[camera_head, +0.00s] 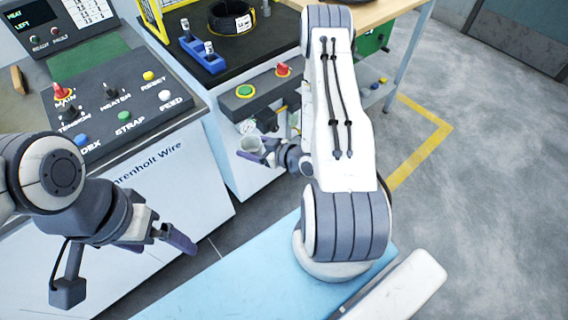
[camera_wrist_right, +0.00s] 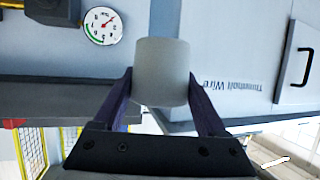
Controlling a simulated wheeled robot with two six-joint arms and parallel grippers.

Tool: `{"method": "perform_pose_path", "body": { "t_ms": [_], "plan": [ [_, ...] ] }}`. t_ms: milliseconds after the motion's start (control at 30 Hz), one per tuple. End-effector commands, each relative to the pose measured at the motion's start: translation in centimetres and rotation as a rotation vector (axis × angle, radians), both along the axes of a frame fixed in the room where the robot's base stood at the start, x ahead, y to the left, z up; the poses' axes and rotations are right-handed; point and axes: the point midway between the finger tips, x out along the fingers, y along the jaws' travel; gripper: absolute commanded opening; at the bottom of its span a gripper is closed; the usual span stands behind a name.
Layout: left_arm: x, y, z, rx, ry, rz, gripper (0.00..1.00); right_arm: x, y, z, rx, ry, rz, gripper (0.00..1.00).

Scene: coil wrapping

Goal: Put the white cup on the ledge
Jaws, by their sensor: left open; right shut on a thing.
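The white cup (camera_head: 249,145) is held by my right gripper (camera_head: 262,152), in front of the white machine front below the green and red buttons. In the right wrist view the cup (camera_wrist_right: 162,75) sits between the two dark fingers (camera_wrist_right: 160,105), which are shut on it. My left gripper (camera_head: 178,238) is open and empty, low in front of the control console. I cannot tell for sure which surface is the ledge.
A console with knobs and coloured buttons (camera_head: 115,100) stands at the left. A black worktop (camera_head: 215,75) carries a black coil (camera_head: 232,18) and a blue holder (camera_head: 203,55). A gauge shows in the wrist view (camera_wrist_right: 102,25). Open floor (camera_head: 480,170) lies at the right.

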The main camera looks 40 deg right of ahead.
Motion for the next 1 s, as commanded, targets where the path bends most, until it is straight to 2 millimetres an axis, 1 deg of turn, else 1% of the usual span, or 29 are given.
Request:
{"method": "perform_pose_path", "body": {
  "t_ms": [33,167,300,367,500,567,700,800,900,1000],
  "plan": [
    [0.0,0.0,-3.6,0.001,0.001,0.000,1.00,0.5,-1.1,-3.1,-0.003,-0.004,-0.029,0.12],
    [0.0,0.0,-7.7,0.000,0.000,0.000,1.00,1.3,-4.1,-6.4,-0.002,-0.004,-0.108,0.12],
    [0.0,0.0,-12.2,0.000,0.000,0.000,1.00,1.9,-7.5,-9.8,-0.002,-0.005,-0.198,0.12],
    [0.0,0.0,-14.1,0.000,0.000,0.000,1.00,2.1,-9.0,-11.2,-0.003,-0.005,-0.236,0.12],
    [0.0,0.0,-18.6,0.000,0.000,0.000,1.00,2.3,-12.5,-14.4,-0.002,-0.005,-0.331,0.12],
    [0.0,0.0,-20.5,0.000,0.000,0.000,1.00,2.3,-13.9,-15.7,-0.002,-0.005,-0.370,0.12],
    [0.0,0.0,-24.9,0.000,0.000,0.000,1.00,2.1,-17.4,-18.6,-0.003,-0.005,-0.466,0.12],
    [0.0,0.0,-27.7,0.000,0.000,0.000,1.00,1.8,-19.7,-20.3,-0.003,-0.005,-0.530,0.12],
    [0.0,0.0,-29.9,0.000,0.000,0.000,1.00,1.4,-21.5,-21.6,-0.002,-0.005,-0.584,0.12],
    [0.0,0.0,-31.4,0.000,0.000,0.000,1.00,1.1,-22.9,-22.3,-0.002,-0.004,-0.625,0.12]
  ]
}}
